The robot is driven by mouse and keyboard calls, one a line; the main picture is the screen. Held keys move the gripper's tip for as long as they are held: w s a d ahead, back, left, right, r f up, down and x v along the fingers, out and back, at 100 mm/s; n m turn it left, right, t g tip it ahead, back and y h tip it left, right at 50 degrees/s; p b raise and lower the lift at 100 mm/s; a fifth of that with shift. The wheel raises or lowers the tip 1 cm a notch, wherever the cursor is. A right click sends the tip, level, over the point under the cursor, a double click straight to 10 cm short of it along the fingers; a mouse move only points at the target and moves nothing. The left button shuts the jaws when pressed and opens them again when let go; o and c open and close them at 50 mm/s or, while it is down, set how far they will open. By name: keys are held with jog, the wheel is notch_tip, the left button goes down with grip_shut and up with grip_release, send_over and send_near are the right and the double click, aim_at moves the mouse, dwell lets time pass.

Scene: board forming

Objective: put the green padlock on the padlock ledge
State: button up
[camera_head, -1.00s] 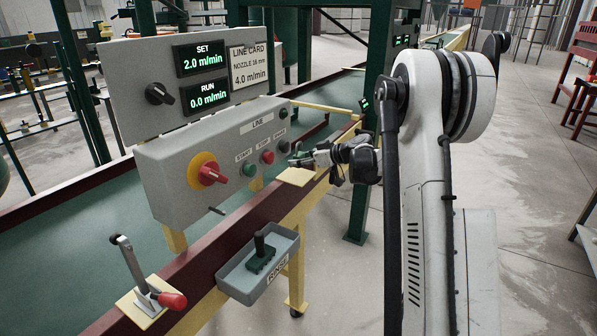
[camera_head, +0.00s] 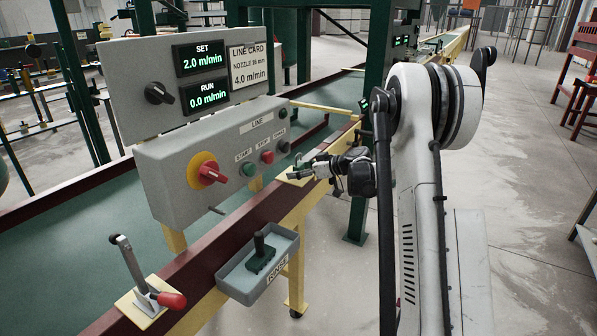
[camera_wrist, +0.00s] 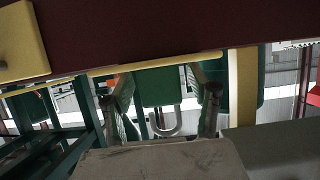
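The green padlock (camera_wrist: 158,88) is between the two fingers of my gripper (camera_wrist: 160,75) in the wrist view. Its green body fills most of the gap, and its silver shackle (camera_wrist: 166,128) points down in that picture. The fingertips appear to be against its sides. In the head view my gripper (camera_head: 300,172) is at a small pale-yellow plate (camera_head: 291,178), which looks like the padlock ledge, on the dark red rail. The gripper overlaps part of the plate. The padlock is tiny there, and I cannot tell whether it touches the plate.
The grey control box (camera_head: 215,165) with a red rotary switch (camera_head: 211,173) and several buttons stands just left of my gripper. A grey tray (camera_head: 232,285) with a dark green handled tool is nearer. A red-handled lever (camera_head: 172,300) is at front left. A green post (camera_head: 376,100) rises behind.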

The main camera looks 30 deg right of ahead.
jog(key=shift+r, duration=0.2)
jog(key=v, duration=1.2)
jog(key=s+a+r+m+g+h, duration=0.15)
jog(key=s+a+r, duration=0.25)
jog(key=s+a, duration=0.5)
jog(key=s+a+r+m+g+h, duration=0.1)
jog(key=s+a+r+m+g, duration=0.2)
jog(key=a, duration=0.9)
jog(key=s+a+f+m+h, duration=0.1)
jog(key=s+a, duration=0.3)
jog(key=s, duration=0.8)
jog(key=s+a+f+m+h, duration=0.1)
jog(key=s+a+f+h, duration=0.1)
jog(key=s, duration=1)
jog(key=a+h, duration=0.1)
jog(key=a, duration=0.1)
jog(key=shift+s+a+h, duration=0.15)
jog(key=shift+a+h, duration=0.15)
jog(key=shift+h, duration=0.05)
